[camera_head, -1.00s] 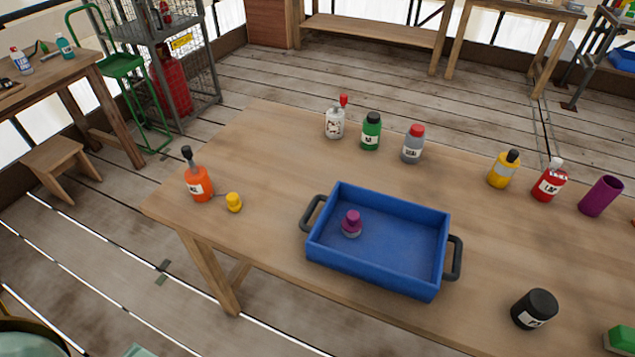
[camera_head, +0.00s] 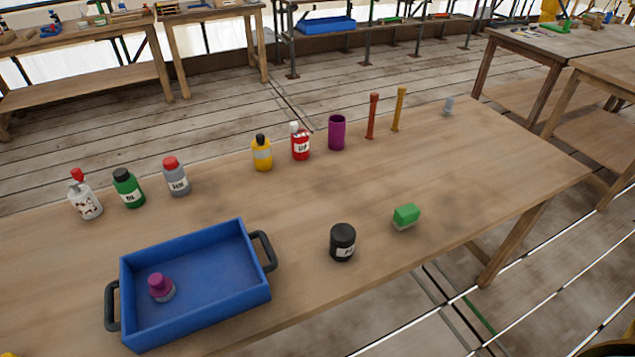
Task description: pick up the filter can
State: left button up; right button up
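A short black can (camera_head: 342,242) with a pale label stands upright on the wooden table, right of the blue tray. It is the likeliest filter can, but its label is too small to read. A purple cup (camera_head: 336,132), open at the top, stands farther back. Neither of my grippers is in view. Nothing touches the black can.
The blue tray (camera_head: 262,290) with black handles holds a small purple-topped piece (camera_head: 160,287). A green block (camera_head: 406,216) lies right of the black can. Several bottles and two upright sticks line the table's (camera_head: 500,165) back. The right end is mostly clear.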

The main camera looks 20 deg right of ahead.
aim_at(343, 235)
jog(key=z, duration=0.9)
